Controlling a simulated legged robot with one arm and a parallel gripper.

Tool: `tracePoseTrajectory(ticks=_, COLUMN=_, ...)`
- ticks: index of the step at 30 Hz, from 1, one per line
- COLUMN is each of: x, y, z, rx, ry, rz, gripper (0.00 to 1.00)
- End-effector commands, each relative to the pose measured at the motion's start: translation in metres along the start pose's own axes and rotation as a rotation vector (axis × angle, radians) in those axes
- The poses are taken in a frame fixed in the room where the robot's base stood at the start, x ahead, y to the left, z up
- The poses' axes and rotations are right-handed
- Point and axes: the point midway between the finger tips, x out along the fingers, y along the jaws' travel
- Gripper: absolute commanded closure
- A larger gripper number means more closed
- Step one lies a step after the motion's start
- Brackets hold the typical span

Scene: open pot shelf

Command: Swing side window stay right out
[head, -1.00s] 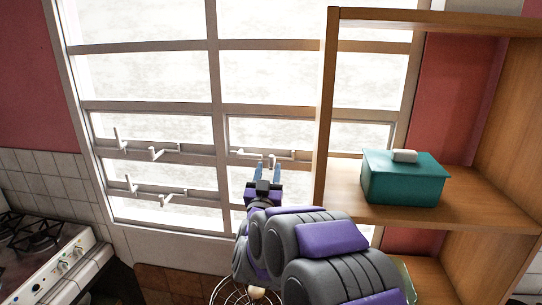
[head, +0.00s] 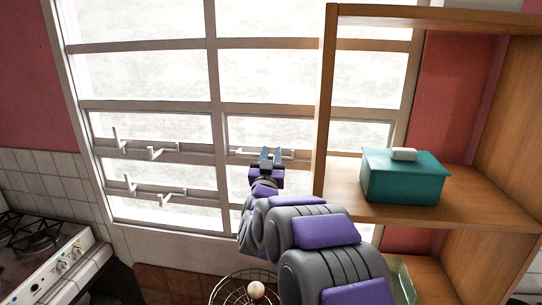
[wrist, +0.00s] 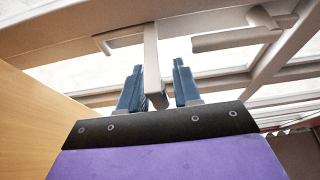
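The window stay at my gripper is a pale bar on the window frame, just left of the wooden shelf's upright. In the head view its handle bar (head: 243,152) is partly hidden behind my fingers. In the wrist view the stay's arm (wrist: 151,62) comes down between my two blue fingers. My gripper (head: 270,155) is open, with its fingers apart on either side of that arm; it also shows in the wrist view (wrist: 158,85). The left finger looks very close to the arm; I cannot tell if they touch.
The wooden shelf (head: 325,110) stands close on the right, with a teal box (head: 402,180) on it. Other stays (head: 160,151) are on the window to the left. A wire basket (head: 238,292) with a round pale item is below my arm. A stove (head: 50,255) is at lower left.

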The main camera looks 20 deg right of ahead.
Motion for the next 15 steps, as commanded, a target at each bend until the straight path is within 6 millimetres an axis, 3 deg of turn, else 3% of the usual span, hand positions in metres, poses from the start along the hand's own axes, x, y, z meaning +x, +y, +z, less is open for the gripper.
tracePoseTrajectory(ticks=9, x=-0.0001, y=-0.0002, z=0.0002, rx=0.0, ry=0.0, rz=0.0, gripper=0.98)
tracePoseTrajectory(ticks=15, x=0.0, y=-0.0004, z=0.0004, rx=0.0, ry=0.0, rz=0.0, gripper=1.0)
